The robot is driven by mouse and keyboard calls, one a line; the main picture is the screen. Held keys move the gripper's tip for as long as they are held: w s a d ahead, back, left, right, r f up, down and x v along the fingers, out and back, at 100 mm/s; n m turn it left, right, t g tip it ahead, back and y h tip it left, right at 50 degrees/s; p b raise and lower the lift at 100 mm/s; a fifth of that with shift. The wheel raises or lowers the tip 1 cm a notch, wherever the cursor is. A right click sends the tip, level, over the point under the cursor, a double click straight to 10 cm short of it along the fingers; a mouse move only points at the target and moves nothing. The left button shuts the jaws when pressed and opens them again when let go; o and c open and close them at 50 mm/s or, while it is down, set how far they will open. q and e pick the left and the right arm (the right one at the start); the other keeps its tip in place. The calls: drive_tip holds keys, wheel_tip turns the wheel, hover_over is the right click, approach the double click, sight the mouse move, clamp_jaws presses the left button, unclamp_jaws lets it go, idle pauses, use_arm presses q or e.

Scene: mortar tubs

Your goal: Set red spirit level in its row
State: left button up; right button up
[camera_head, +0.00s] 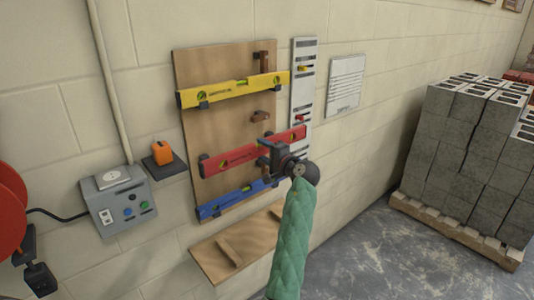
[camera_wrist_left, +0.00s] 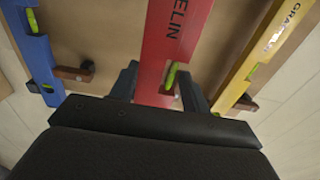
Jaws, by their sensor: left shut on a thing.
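The red spirit level (camera_head: 238,157) is in front of the wooden board (camera_head: 225,130), between a yellow level (camera_head: 235,90) above and a blue level (camera_head: 232,198) below. It slants slightly up to the right, roughly parallel to them. My left gripper (camera_head: 275,155) is shut on its right part. In the left wrist view, the red level (camera_wrist_left: 175,40) runs between the two fingers of my left gripper (camera_wrist_left: 160,88). Whether the level touches the board or rests on supports is unclear, since the gripper hides part of it. My right gripper is not in view.
Brown wooden pegs (camera_head: 261,116) stick out from the board. A slotted white strip (camera_head: 302,85) is right of it. A wooden shelf (camera_head: 215,262) lies below. A grey switch box (camera_head: 120,203) is at left, stacked blocks (camera_head: 455,150) at right.

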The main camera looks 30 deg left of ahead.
use_arm(q)
drive_tip(key=shift+x, duration=2.3)
drive_tip(key=shift+w+a+f+b, duration=0.25)
drive_tip(key=shift+w+a+f, duration=0.1)
drive_tip(key=shift+a, duration=0.45)
drive_tip(key=shift+w+a+f+b, duration=0.2)
drive_tip(key=shift+w+a+f, duration=0.15)
drive_tip(key=shift+a, duration=0.5)
drive_tip(key=shift+w+a+f+b, duration=0.3)
drive_tip(key=shift+a+f, duration=0.1)
drive_tip(key=shift+a, duration=0.4)
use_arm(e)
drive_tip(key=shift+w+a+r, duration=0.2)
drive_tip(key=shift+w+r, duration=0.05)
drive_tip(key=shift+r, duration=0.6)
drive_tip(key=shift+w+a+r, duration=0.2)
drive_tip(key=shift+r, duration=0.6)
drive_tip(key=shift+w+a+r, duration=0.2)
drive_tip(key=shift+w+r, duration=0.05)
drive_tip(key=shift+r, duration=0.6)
